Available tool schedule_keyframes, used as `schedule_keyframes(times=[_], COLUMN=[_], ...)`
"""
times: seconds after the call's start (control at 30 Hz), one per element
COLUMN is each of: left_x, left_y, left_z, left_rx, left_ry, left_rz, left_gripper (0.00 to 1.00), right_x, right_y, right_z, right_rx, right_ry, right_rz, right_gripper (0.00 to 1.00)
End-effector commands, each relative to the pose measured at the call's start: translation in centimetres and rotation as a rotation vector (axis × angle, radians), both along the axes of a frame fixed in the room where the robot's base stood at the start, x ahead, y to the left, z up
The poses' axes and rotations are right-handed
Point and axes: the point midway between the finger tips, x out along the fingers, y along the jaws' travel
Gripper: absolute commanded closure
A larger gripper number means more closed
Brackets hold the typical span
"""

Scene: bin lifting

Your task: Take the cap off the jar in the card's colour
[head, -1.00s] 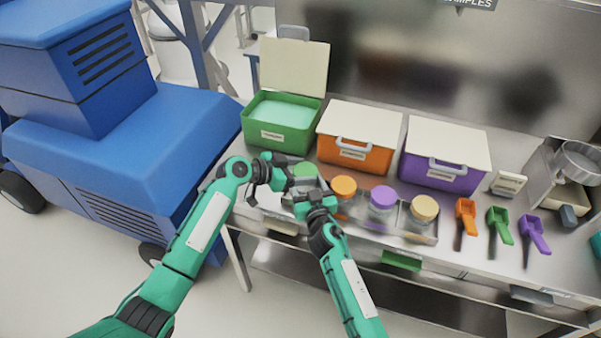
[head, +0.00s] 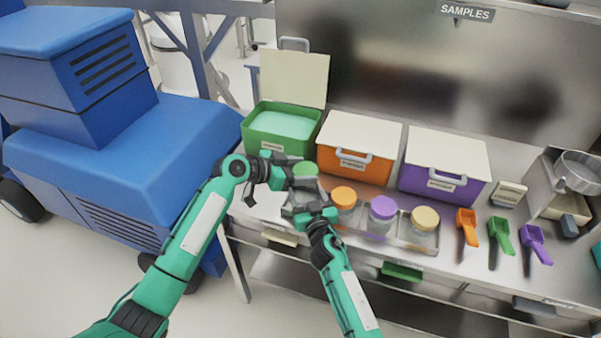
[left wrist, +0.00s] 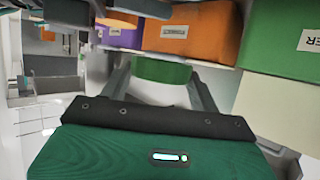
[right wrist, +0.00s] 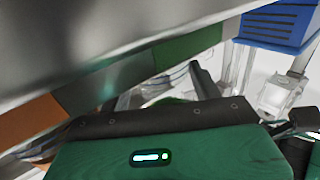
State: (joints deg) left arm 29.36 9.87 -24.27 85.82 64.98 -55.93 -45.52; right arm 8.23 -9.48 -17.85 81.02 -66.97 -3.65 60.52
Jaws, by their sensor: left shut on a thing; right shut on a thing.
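My left gripper (head: 296,174) is shut on a green cap (head: 307,169), which also shows between its fingers in the left wrist view (left wrist: 161,69). The cap is held above the leftmost jar (head: 304,193). My right gripper (head: 308,208) is shut on that clear jar, just below the cap. The jar is mostly hidden by the gripper in the head view. Other jars beside it have an orange cap (head: 343,196), a purple cap (head: 383,207) and a cream cap (head: 425,217). I cannot make out a card for certain.
Behind the jars stand an open green bin (head: 262,149), a closed orange bin (head: 335,165) and a closed purple bin (head: 418,181). Orange (head: 467,218), green (head: 500,224) and purple (head: 533,233) scoops lie to the right. A blue machine (head: 140,150) stands at left.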

Motion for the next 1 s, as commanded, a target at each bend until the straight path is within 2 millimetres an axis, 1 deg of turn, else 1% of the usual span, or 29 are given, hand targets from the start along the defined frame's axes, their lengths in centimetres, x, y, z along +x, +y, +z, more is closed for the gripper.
schedule_keyframes(times=[0.03,0.07,0.1,0.17,0.43,0.57,0.67,1.0], left_x=[0.0,0.0,0.0,0.0,0.0,0.0,0.0,0.0], left_y=[0.0,0.0,0.0,0.0,0.0,0.0,0.0,0.0], left_z=[0.0,0.0,0.0,0.0,0.0,0.0,0.1,-0.4], left_rx=[0.0,0.0,0.0,0.0,0.0,0.0,0.0,0.0], left_ry=[0.0,0.0,0.001,0.001,0.001,0.001,0.001,0.001], left_rz=[0.0,0.0,0.0,0.0,0.0,0.0,0.0,0.0], left_gripper=[0.65,0.65,0.65,0.65,0.65,0.65,0.65,0.65], right_x=[0.0,0.0,0.0,0.0,0.0,-0.6,-1.9,-8.3], right_y=[0.0,0.0,0.0,0.0,0.0,-0.3,-0.6,-2.4], right_z=[-0.2,-0.1,-0.1,-0.1,0.0,-0.1,-0.1,-0.3], right_rx=[-0.001,-0.001,-0.001,-0.001,0.0,-0.001,-0.001,0.0], right_ry=[0.002,0.002,0.002,0.002,0.001,0.001,0.002,0.002], right_rz=[-0.001,-0.001,-0.001,-0.001,0.0,-0.001,-0.001,0.0], right_gripper=[0.77,0.3,0.22,0.11,0.11,0.11,0.11,0.11])
